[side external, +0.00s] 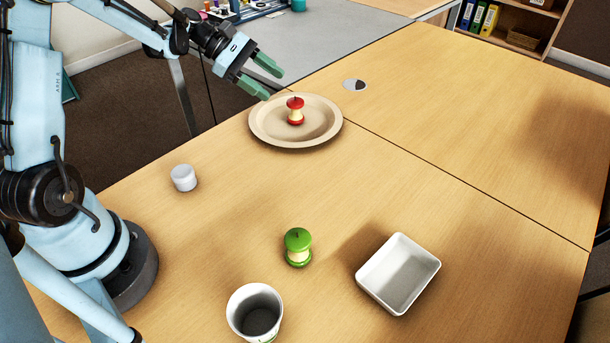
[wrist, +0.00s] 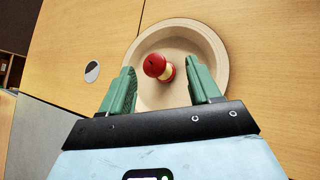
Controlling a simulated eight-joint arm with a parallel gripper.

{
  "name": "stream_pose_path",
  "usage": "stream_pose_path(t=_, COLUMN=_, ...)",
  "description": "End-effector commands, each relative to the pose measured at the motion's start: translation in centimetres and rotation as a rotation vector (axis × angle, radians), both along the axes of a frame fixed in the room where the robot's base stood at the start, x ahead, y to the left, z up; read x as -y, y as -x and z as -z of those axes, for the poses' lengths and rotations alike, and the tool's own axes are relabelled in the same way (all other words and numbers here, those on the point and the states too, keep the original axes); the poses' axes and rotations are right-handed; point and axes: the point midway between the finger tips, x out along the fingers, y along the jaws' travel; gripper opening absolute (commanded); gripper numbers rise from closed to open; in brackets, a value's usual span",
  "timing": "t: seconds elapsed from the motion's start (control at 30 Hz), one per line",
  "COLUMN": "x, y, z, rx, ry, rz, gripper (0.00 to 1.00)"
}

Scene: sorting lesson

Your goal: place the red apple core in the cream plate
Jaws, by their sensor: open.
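The red apple core (side external: 295,110) stands upright in the cream plate (side external: 262,130) at the back of the table. My gripper (side external: 275,80) is open and empty, above and just to the left of the plate in the side view. In the wrist view the apple core (wrist: 156,67) stands in the plate (wrist: 217,62), beyond the fingertips and between their lines. My gripper's green fingers (wrist: 164,80) are spread apart there, and no contact with the core shows.
A green apple core (side external: 298,247) stands at the front middle. A white cup (side external: 254,312) and a white rectangular tray (side external: 423,268) stand near it. A small white cylinder (side external: 184,178) is near my base. The right side of the table is clear.

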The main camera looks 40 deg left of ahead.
Motion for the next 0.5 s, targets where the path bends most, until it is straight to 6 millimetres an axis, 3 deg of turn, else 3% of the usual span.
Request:
stream_pose_path(t=0.03, x=1.3, y=0.5, z=-0.9, rx=0.029, ry=-0.069, rz=0.041, gripper=0.62)
stream_pose_path(t=0.2, x=4.4, y=2.4, z=-2.7, rx=0.142, ry=-0.326, rz=0.193, gripper=0.62)
stream_pose_path(t=0.5, x=8.3, y=7.8, z=-4.6, rx=0.363, ry=-0.777, rz=0.538, gripper=0.62)
